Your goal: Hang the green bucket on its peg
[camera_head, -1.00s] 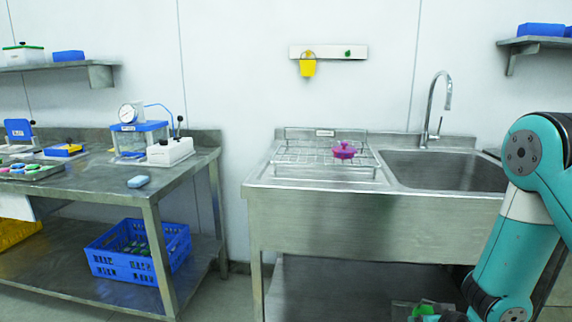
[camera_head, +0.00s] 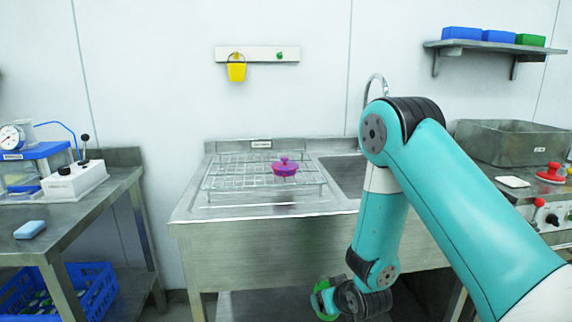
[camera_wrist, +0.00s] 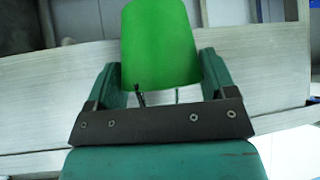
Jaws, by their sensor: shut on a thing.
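The green bucket (camera_wrist: 160,45) fills the upper middle of the wrist view, between the fingers of my gripper (camera_wrist: 158,80). My gripper is shut on it; the exact contact is hard to see. In the head view, a green piece of the bucket (camera_head: 318,300) shows low in front of the sink, beside my gripper (camera_head: 328,295). The green peg (camera_head: 280,55) is bare on the right of the white wall rail (camera_head: 258,57). A yellow bucket (camera_head: 236,73) hangs on the rail's left peg.
A steel sink unit (camera_head: 255,245) stands below the rail. Its wire rack (camera_head: 228,172) holds a purple lidded item (camera_head: 285,167). A faucet (camera_head: 375,85) rises behind my arm. The wall around the rail is clear. A shelf (camera_head: 495,46) is at upper right.

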